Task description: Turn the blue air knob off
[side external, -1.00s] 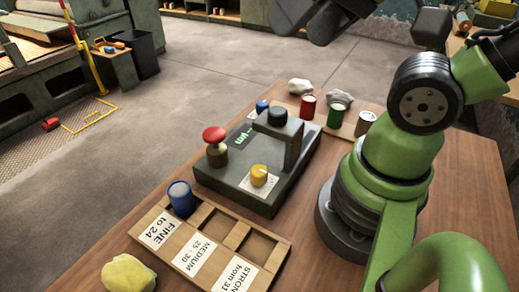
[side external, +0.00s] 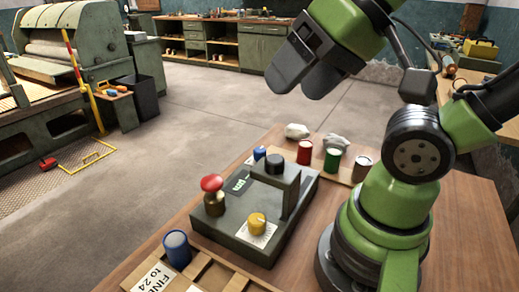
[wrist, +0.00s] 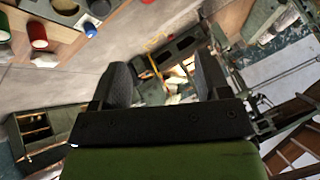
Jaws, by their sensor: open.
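A small blue knob (side external: 259,153) shows at the far end of the grey-green gauge box (side external: 230,228), partly hidden behind the black-topped post. What looks like the same blue knob is at the upper left of the wrist view (wrist: 90,30). Its turn position is too small to tell. My gripper (side external: 303,80) is open and empty, raised high above and beyond the table. In the wrist view its two dark fingers (wrist: 163,78) stand apart with nothing between them, well away from the knob.
The box also carries a red mushroom button (side external: 212,183) and a yellow knob (side external: 257,222). A blue can (side external: 177,249) stands in the labelled wooden tray (side external: 203,272). Red (side external: 304,152) and green (side external: 332,159) cans stand behind the box. The air around my gripper is clear.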

